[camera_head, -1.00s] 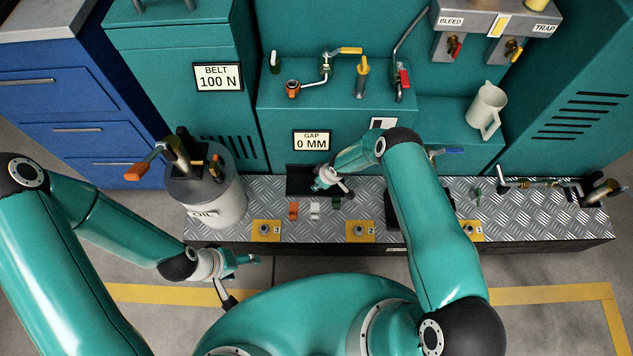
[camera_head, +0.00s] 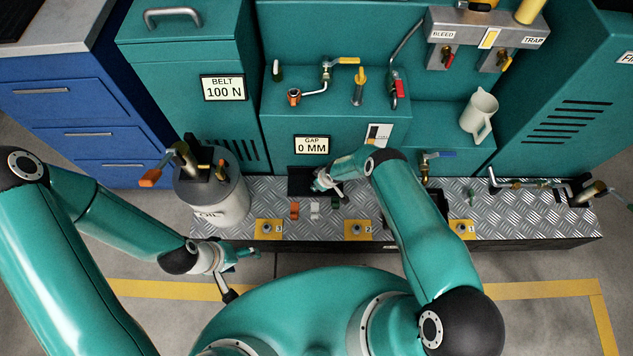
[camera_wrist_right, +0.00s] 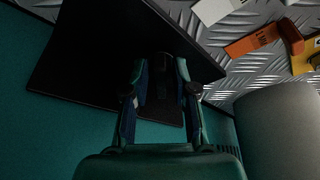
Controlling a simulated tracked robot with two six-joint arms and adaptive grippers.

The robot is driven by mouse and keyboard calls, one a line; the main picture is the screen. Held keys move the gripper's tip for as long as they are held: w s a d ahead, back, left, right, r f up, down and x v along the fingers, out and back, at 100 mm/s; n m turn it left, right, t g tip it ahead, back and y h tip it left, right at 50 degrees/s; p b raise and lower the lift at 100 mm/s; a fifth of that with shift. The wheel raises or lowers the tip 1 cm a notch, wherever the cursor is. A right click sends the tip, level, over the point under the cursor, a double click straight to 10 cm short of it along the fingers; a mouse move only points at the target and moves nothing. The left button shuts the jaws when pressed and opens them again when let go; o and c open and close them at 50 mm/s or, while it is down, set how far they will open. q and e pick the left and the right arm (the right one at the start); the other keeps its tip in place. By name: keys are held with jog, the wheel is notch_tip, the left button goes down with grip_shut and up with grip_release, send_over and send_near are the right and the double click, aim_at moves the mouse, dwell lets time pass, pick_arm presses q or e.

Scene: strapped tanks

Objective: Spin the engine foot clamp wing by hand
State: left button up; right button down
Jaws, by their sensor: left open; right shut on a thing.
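My right gripper (camera_head: 336,188) is at the dark block (camera_head: 301,181) below the GAP 0 MM sign (camera_head: 312,145). In the right wrist view its two fingers (camera_wrist_right: 164,92) are closed on a small dark upright piece (camera_wrist_right: 165,75), which seems to be the clamp wing, in front of a black plate (camera_wrist_right: 95,50). The shade there hides the wing's exact shape and angle. My left gripper (camera_head: 245,262) is open and empty, low in front of the tread-plate deck (camera_head: 395,228).
An oil can (camera_head: 222,200) stands on the deck at left. Yellow numbered plates (camera_head: 358,231) line the front edge. A jug (camera_head: 479,115) stands on the ledge at right.

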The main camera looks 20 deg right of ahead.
jog(key=shift+s+a+m+p, duration=0.15)
jog(key=shift+m+p, duration=0.35)
jog(key=shift+p, duration=0.45)
jog(key=shift+f, duration=0.1)
jog(key=shift+p, duration=0.3)
